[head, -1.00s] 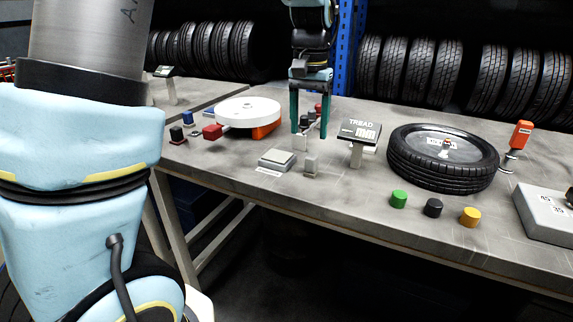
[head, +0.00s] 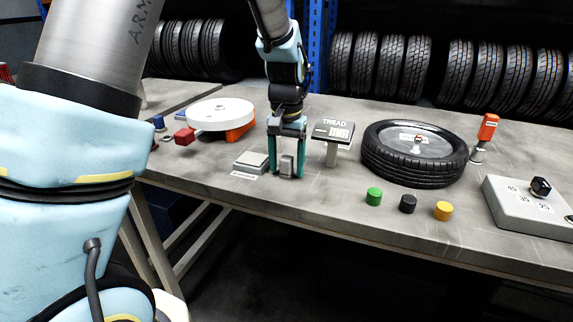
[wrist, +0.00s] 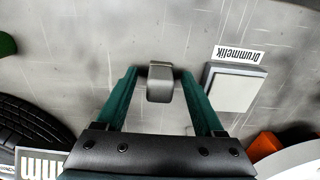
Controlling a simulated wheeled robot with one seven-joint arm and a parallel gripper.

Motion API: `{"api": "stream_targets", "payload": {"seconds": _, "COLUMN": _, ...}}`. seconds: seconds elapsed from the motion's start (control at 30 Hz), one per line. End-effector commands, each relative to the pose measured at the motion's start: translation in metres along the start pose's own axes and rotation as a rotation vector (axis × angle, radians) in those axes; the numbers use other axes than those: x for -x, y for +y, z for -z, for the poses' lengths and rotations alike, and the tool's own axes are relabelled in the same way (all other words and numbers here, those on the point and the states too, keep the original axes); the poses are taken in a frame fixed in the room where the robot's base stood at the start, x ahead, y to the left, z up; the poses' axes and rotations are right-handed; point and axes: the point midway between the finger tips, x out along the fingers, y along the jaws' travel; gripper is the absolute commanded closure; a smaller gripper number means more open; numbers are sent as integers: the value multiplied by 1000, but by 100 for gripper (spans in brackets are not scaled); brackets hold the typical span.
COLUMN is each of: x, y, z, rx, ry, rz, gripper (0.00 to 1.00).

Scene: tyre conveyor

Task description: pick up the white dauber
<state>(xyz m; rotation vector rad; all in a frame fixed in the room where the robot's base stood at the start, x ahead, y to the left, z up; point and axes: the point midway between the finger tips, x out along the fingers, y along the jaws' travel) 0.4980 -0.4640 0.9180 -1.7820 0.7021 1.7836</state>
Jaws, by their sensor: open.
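A small pale block (head: 279,146), which looks like the white dauber, shows partly behind my gripper in the head view; my fingers hide much of it. My gripper (head: 287,174) points down with its two teal fingers apart. A small grey block (head: 287,164) with a rounded top stands on the bench between the fingertips in the head view. The same grey block shows in the wrist view (wrist: 160,82), between the open fingers (wrist: 160,76), with gaps at both sides. No white dauber is clear in the wrist view.
A pale square pad (head: 250,161) with a label lies just left of the gripper. The TREAD display (head: 333,132) stands close on the right. A tyre (head: 415,160) and green, black and yellow buttons lie further right. A white turntable (head: 220,112) is behind left.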

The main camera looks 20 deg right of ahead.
Motion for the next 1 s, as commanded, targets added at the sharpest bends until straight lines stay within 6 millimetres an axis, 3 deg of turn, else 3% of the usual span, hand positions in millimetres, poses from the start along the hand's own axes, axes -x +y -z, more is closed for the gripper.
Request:
{"api": "stream_targets", "payload": {"seconds": 0.3, "x": -5, "y": 0, "z": 0, "rx": 0, "ry": 1, "rz": 0, "gripper": 31}}
{"api": "stream_targets", "payload": {"seconds": 0.9, "x": -5, "y": 0, "z": 0, "rx": 0, "ry": 1, "rz": 0, "gripper": 99}}
{"api": "stream_targets", "payload": {"seconds": 1.0, "x": -5, "y": 0, "z": 0, "rx": 0, "ry": 1, "rz": 0, "gripper": 100}}
